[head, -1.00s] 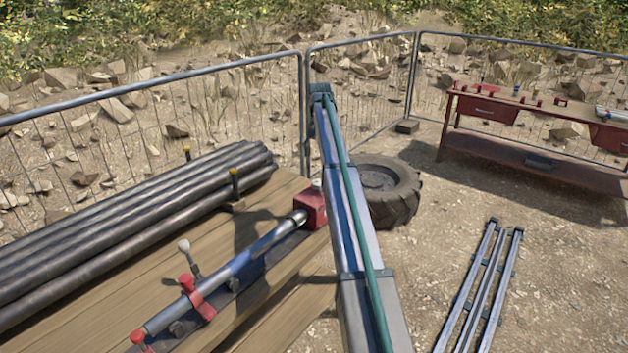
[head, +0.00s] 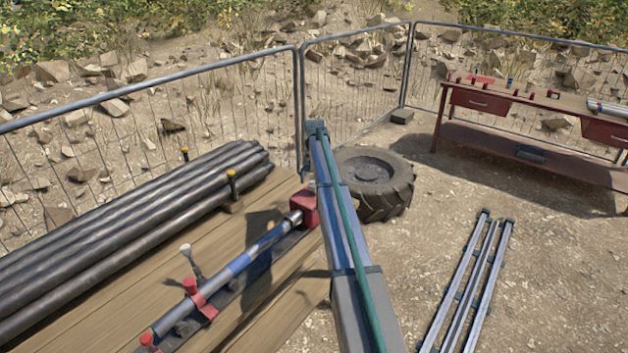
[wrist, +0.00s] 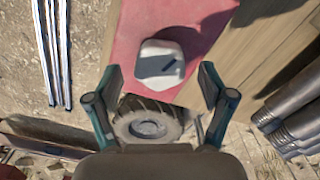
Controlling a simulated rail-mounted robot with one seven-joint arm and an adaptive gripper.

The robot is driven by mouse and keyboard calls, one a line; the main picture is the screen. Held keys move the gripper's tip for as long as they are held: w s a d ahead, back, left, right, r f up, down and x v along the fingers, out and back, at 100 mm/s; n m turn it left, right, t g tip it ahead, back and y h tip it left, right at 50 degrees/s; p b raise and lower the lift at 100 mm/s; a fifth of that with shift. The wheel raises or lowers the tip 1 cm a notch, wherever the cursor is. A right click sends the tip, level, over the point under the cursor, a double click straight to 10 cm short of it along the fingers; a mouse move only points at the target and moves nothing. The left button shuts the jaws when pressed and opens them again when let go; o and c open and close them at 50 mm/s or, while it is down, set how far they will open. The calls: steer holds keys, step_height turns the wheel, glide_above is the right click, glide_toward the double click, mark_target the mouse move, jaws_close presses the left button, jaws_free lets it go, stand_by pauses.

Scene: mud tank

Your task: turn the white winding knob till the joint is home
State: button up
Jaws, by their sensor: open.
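The white winding knob (wrist: 160,63) shows in the wrist view as a rounded white block with a dark slot mark, on a red housing (wrist: 135,35). My gripper (wrist: 160,78) is open, its teal-tipped fingers on either side of the knob in the picture, with gaps and no visible contact. In the head view the red housing (head: 303,207) stands at the far end of a steel rod with a blue section (head: 240,262) on the wooden bench. The knob is barely visible there, beside my arm. My arm hides the gripper in the head view. The joint itself cannot be made out clearly.
Dark pipes (head: 130,210) lie on the bench (head: 130,290) at the left. A tyre (head: 375,180), metal rails (head: 468,285) and a red workbench (head: 530,155) stand beyond, right of my arm.

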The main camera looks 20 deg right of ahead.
steer(key=shift+f, duration=0.5)
steer(key=c, duration=1.2)
steer(key=shift+o, duration=0.2)
